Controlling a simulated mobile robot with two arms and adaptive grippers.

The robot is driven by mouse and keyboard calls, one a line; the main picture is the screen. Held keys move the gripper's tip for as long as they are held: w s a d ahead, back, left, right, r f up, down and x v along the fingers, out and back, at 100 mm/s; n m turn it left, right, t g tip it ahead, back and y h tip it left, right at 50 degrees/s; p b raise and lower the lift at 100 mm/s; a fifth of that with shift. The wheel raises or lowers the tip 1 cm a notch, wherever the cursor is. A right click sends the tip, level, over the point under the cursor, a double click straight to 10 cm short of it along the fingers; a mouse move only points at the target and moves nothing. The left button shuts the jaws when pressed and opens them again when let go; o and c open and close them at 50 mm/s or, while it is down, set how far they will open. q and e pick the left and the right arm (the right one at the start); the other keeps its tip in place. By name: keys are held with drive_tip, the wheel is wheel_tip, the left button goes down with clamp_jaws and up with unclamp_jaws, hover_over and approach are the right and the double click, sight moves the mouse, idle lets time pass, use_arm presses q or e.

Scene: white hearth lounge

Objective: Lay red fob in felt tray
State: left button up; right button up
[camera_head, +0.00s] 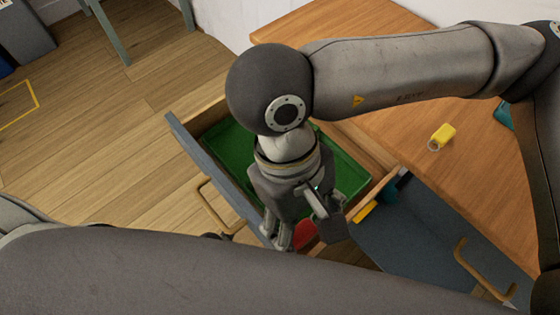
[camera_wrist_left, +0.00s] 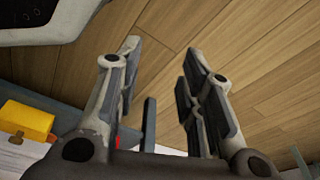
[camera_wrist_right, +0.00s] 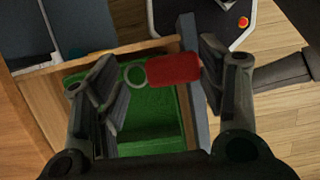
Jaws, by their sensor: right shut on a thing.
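The red fob (camera_wrist_right: 174,82) with its pale ring (camera_wrist_right: 134,75) is between the fingers of my right gripper (camera_wrist_right: 158,68), which is shut on it. In the head view the fob (camera_head: 305,235) shows as a red patch below the right gripper (camera_head: 307,230). The green felt tray (camera_head: 350,175) lies in an open drawer, partly hidden by my right arm. In the right wrist view the tray (camera_wrist_right: 155,140) is below and behind the fob; I cannot tell the height between them. My left gripper (camera_wrist_left: 160,60) is open and empty.
The open drawer's grey front (camera_head: 215,180) has a brass handle (camera_head: 213,205). A yellow tag (camera_head: 442,137) lies on the wooden top (camera_head: 400,100). Another yellow thing (camera_head: 365,212) is beside the drawer's right side. My left arm covers the bottom of the head view. Clear floor lies left.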

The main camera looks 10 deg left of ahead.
drive_tip(key=w+f, duration=0.3)
drive_tip(key=w, duration=0.1)
drive_tip(key=w+f, duration=0.3)
drive_tip(key=w, duration=0.2)
drive_tip(key=w+f, duration=0.3)
drive_tip(key=w, duration=0.1)
drive_tip(key=shift+w+f, duration=0.2)
drive_tip(key=shift+f, duration=0.05)
drive_tip(key=f, duration=0.3)
drive_tip(key=shift+w+f, duration=0.15)
drive_tip(key=shift+w, duration=0.05)
drive_tip(key=shift+f, duration=0.15)
use_arm(q)
drive_tip(key=shift+f, duration=0.1)
